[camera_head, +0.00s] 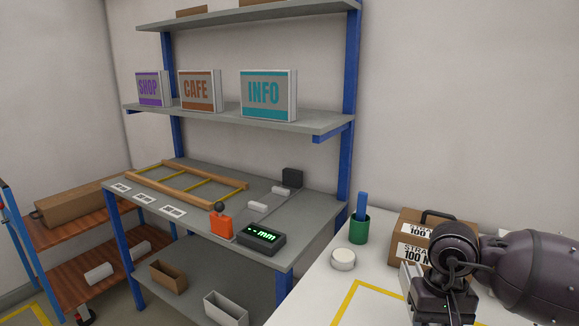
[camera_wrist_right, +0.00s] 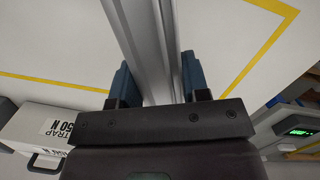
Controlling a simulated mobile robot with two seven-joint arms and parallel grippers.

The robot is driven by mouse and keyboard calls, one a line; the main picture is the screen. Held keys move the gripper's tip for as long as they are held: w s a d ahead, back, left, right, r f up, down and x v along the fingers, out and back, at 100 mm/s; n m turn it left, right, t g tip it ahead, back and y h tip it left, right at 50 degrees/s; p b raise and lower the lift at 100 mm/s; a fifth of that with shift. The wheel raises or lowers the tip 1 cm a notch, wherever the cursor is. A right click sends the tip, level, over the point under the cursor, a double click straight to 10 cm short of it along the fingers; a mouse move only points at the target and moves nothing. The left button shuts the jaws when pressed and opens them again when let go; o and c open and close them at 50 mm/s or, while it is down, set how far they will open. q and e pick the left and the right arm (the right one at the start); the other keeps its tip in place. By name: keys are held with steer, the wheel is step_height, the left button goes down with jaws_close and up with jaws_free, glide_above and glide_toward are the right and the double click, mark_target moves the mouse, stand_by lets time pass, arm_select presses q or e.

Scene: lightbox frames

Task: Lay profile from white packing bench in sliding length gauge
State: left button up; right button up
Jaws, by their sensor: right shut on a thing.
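The profile (camera_wrist_right: 150,45) is a long silver grooved bar, held between the blue fingers of my right gripper (camera_wrist_right: 160,88) in the wrist view. In the head view my right gripper (camera_head: 440,300) is low at the right, over the white packing bench (camera_head: 312,303); the profile is mostly hidden there. I cannot tell its height above the bench. The sliding length gauge stands on the grey bench, left of my gripper: a display box (camera_head: 262,238) reading "-- mm", an orange slide (camera_head: 221,227) with a black knob, white rests (camera_head: 257,207) and a black end stop (camera_head: 292,178). My left gripper is not in view.
A strapping case (camera_head: 410,245), a green cup (camera_head: 359,228) and a white round item (camera_head: 343,259) stand on the white bench. Blue posts (camera_head: 347,130) carry shelves above. A yellow outline marks the white bench.

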steer(key=shift+n, duration=0.8)
steer(key=a+f, duration=0.1)
steer(key=s+a, duration=0.1)
steer(key=a+f, duration=0.1)
steer(key=a, duration=0.1)
steer(key=shift+s+f, duration=0.35)
steer(key=shift+w+a+r, duration=0.1)
steer(key=shift+a, duration=0.05)
steer(key=shift+w+r, duration=0.1)
